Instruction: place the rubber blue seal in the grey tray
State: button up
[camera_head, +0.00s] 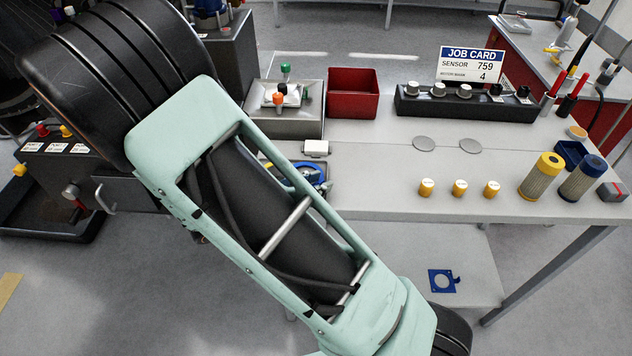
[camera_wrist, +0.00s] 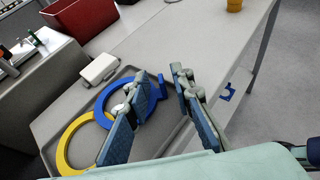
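A blue ring with a small tab (camera_wrist: 103,104) lies in a shallow grey tray (camera_wrist: 57,112), touching or close to a yellow ring (camera_wrist: 62,165). Part of the blue ring (camera_head: 318,189) shows past my arm in the head view. A flat blue square piece with a round hole (camera_head: 443,281) lies low down beyond the bench edge; it also shows in the wrist view (camera_wrist: 227,92). I cannot tell which blue piece is rubber. My gripper (camera_wrist: 158,84) is open above the tray's right side, nothing visible between its fingers. One finger hides part of the blue ring.
A white box (camera_head: 316,148) stands beside the tray, with a red bin (camera_head: 353,93) behind.

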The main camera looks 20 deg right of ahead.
jog(key=v, duration=1.2)
dwell(0.3)
